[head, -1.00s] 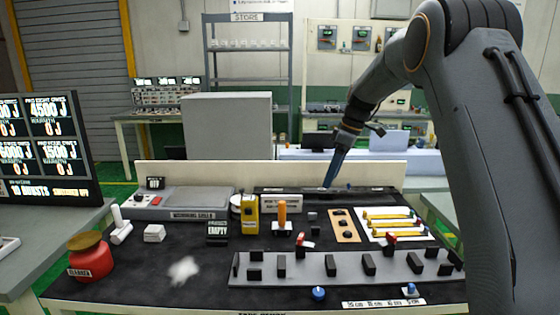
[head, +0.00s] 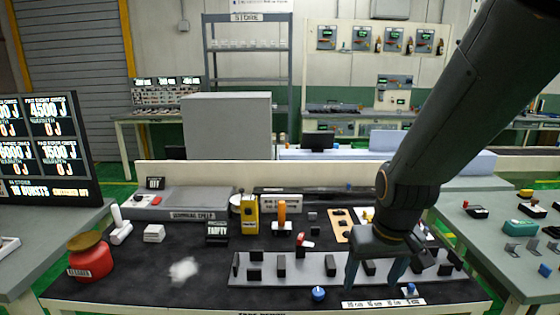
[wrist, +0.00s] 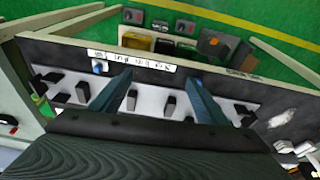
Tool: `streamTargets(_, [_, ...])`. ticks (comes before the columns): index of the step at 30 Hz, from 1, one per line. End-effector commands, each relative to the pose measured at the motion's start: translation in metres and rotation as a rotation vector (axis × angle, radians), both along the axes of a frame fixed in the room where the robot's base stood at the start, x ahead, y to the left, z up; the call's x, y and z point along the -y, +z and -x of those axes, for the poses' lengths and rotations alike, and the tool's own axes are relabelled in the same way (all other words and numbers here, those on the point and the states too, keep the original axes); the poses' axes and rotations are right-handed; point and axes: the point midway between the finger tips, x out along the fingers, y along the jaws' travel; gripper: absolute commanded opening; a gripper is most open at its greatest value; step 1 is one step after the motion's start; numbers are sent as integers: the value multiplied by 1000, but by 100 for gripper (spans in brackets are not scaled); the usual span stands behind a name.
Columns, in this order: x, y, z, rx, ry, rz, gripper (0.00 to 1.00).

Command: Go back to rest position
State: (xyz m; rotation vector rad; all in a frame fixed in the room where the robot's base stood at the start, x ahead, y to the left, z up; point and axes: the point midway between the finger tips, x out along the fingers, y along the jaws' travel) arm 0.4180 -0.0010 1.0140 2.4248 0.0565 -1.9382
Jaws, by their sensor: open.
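My gripper (head: 374,278) hangs over the right half of the grey clip rail (head: 318,266), near the table's front edge. Its two blue-grey fingers point down and stand apart with nothing between them. In the wrist view my gripper (wrist: 158,96) is also open, above the pale rail (wrist: 152,98) with its black clips. My arm hides part of the white panel with yellow strips and part of the rail. I cannot tell how far the fingertips are above the rail.
A blue knob (head: 318,293) sits in front of the rail, and another blue piece (head: 410,289) by the label strip (head: 384,303). A red pot (head: 90,260), an orange-handled tool (head: 282,213) and a yellow device (head: 249,214) stand on the dark table. A side table (head: 500,240) is at right.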

Motion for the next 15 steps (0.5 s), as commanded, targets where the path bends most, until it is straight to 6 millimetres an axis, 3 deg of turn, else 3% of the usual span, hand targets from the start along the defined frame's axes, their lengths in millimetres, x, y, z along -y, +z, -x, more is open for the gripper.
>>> streamTargets(3, [0,-8,28,10,-55,-7,68])
streamTargets(15, [-2,-65,33,-88,-54,-5,68])
